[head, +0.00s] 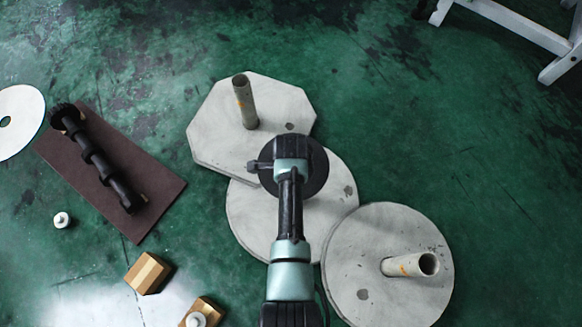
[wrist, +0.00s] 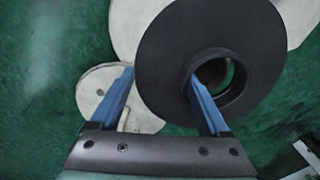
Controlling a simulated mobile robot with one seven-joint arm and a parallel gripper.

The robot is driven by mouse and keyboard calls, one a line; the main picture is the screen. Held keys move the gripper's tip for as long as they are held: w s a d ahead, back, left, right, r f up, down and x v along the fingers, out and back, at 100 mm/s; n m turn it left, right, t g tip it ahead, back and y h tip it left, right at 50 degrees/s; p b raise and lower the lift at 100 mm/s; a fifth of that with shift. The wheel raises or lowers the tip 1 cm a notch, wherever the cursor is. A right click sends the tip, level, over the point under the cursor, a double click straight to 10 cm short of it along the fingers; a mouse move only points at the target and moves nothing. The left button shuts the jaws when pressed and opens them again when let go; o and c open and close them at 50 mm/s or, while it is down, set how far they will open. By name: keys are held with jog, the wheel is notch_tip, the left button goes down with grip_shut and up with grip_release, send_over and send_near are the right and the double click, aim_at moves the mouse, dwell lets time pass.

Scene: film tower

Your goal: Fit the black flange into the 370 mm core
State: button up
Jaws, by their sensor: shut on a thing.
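The black flange (head: 318,172), a wide disc with a raised hub, is held by my gripper (head: 290,150) over the middle round grey plate (head: 250,220). In the wrist view the flange (wrist: 190,40) fills the upper middle. My gripper (wrist: 161,75) is shut on it, with the right finger at the hub hole and the left finger by the disc's edge. Two tube cores show: one (head: 245,103) on the octagonal plate, one (head: 412,265) on the lower right round plate. Any core under the flange is hidden. I cannot tell which core is 370 mm.
A black shaft with rings (head: 98,158) lies on a brown mat (head: 160,190) at the left. A white disc (head: 25,110), a small white knob (head: 62,220) and wooden blocks (head: 148,273) are nearby. A white stand (head: 510,25) is at the top right. The right floor is clear.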

jog(key=shift+f+b, duration=0.45)
jog(key=shift+f, duration=0.1)
jog(key=o, duration=1.4)
notch_tip(320, 180, up, 13)
jog(key=p, duration=0.6)
